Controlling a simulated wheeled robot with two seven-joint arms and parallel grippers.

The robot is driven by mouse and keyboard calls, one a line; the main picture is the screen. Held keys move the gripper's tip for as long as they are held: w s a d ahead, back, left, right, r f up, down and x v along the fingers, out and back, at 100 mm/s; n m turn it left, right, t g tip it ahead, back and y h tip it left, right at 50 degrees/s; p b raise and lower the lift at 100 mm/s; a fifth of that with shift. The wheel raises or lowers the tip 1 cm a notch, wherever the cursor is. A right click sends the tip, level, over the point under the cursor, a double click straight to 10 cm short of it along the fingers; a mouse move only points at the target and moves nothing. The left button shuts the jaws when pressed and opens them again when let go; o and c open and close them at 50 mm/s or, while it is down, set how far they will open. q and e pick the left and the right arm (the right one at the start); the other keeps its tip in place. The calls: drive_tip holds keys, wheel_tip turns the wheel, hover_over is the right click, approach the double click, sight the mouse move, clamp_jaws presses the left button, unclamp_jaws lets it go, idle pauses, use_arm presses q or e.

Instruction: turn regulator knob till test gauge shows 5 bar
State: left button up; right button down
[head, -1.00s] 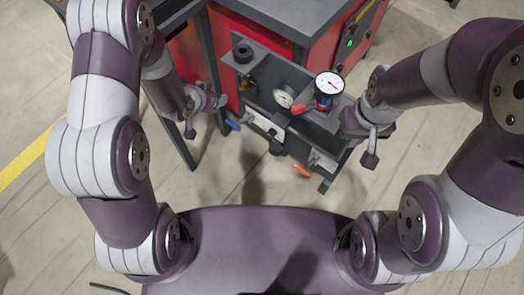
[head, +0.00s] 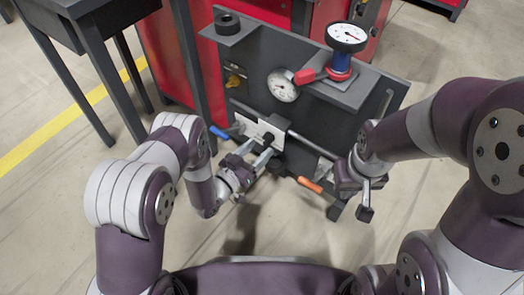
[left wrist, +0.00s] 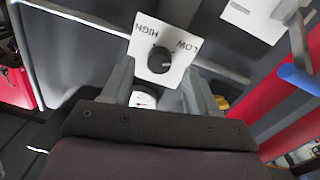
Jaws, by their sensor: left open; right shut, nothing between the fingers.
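A black knob (head: 268,138) sits on a white plate on the dark panel. In the left wrist view the knob (left wrist: 160,60) shows on its plate, marked HIGH and LOW. My left gripper (head: 257,150) is open and points at this plate; in the wrist view its fingers stand either side of the plate's lower part, with no visible grip on the knob. A white-faced gauge (head: 347,35) stands on a red and blue fitting on the shelf. A second gauge (head: 283,85) is set in the panel. Both readings are too small to tell. My right gripper (head: 364,212) is shut and empty.
A blue handle (head: 219,132) lies left of the plate and an orange handle (head: 310,185) lower right. A yellow valve knob (head: 234,81) is on the panel. A black ring-shaped part (head: 227,22) sits on the upper left ledge. The floor in front is clear.

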sight(268, 138)
use_arm(q)
drive_tip(key=shift+b+x, duration=0.35)
drive_tip(key=shift+x, duration=1.05)
drive_tip(key=shift+a, duration=0.1)
use_arm(e)
drive_tip(key=shift+f, duration=0.65)
use_arm(q)
drive_tip(key=c, duration=1)
drive_tip(key=shift+c, duration=0.2)
